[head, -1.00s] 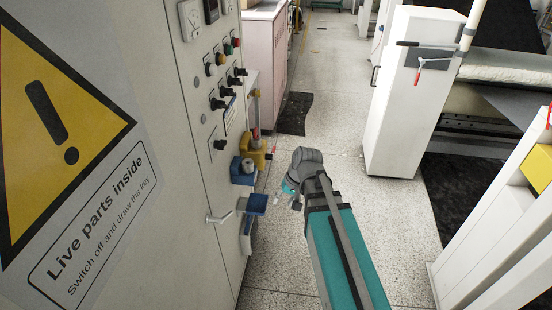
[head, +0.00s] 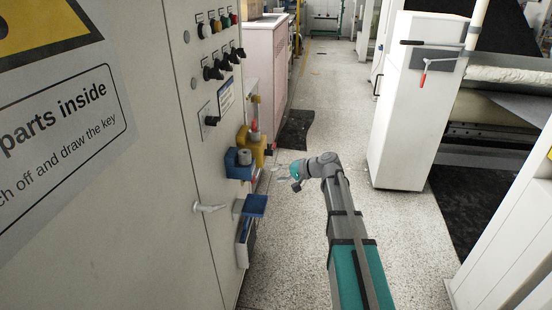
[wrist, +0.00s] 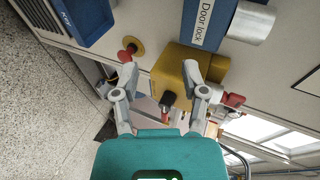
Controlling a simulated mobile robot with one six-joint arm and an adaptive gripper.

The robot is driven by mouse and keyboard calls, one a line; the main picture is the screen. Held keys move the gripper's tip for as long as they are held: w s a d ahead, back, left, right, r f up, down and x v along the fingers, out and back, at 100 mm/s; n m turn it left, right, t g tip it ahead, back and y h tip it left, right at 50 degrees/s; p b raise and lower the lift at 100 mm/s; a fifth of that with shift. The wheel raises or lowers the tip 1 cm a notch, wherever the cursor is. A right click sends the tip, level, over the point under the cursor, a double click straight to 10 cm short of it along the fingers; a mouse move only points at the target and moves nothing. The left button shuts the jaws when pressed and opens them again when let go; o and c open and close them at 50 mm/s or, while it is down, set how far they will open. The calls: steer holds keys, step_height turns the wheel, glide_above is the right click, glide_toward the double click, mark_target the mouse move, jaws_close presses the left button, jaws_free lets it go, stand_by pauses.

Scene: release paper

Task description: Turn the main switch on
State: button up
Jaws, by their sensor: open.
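My gripper (head: 284,178) is open and empty, reaching left towards the cabinet front in the head view. In the wrist view its two fingers (wrist: 160,76) are spread, with the yellow box (wrist: 188,62) behind and between them. A red knob on a round yellow plate (wrist: 128,52) is near the left fingertip; I cannot tell whether they touch. The yellow box also shows in the head view (head: 257,147). A black rotary knob (head: 211,121) sits on a plate higher on the cabinet. No readable label shows which one is the main switch.
The blue box labelled "Door lock" (wrist: 203,25) has a grey cylinder (wrist: 250,22). A blue tray (head: 256,205) and a door handle (head: 208,208) project from the cabinet (head: 155,190). A white cabinet (head: 402,130) stands right. The speckled floor (head: 335,110) between is open.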

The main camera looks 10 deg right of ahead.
steer(key=w+d+f+m+t+y+b, duration=0.2)
steer(key=w+d+f+t+b, duration=0.15)
steer(key=w+b, duration=0.25)
steer(key=m+t+y+b, duration=0.1)
steer(key=m+t+b, duration=0.15)
steer(key=b, duration=0.45)
glide_toward(274, 145)
step_height(274, 145, down, 3)
steer(key=s+d, duration=0.1)
steer(key=s, duration=0.2)
steer(key=shift+w+d+r+t, duration=0.15)
steer(key=shift+w+d+t, duration=0.1)
steer(key=shift+d, duration=0.15)
steer(key=shift+w+d+r+t, duration=0.15)
steer(key=shift+d+t, duration=0.1)
steer(key=shift+d, duration=0.2)
steer(key=shift+a, duration=0.1)
steer(key=shift+r+p+x, duration=0.1)
steer(key=shift+p+x, duration=0.55)
steer(key=shift+x, duration=2.8)
steer(key=shift+r+p+x, duration=0.15)
steer(key=shift+p+x, duration=0.45)
steer(key=shift+x, duration=2.8)
steer(key=shift+s, duration=0.1)
jaws_close()
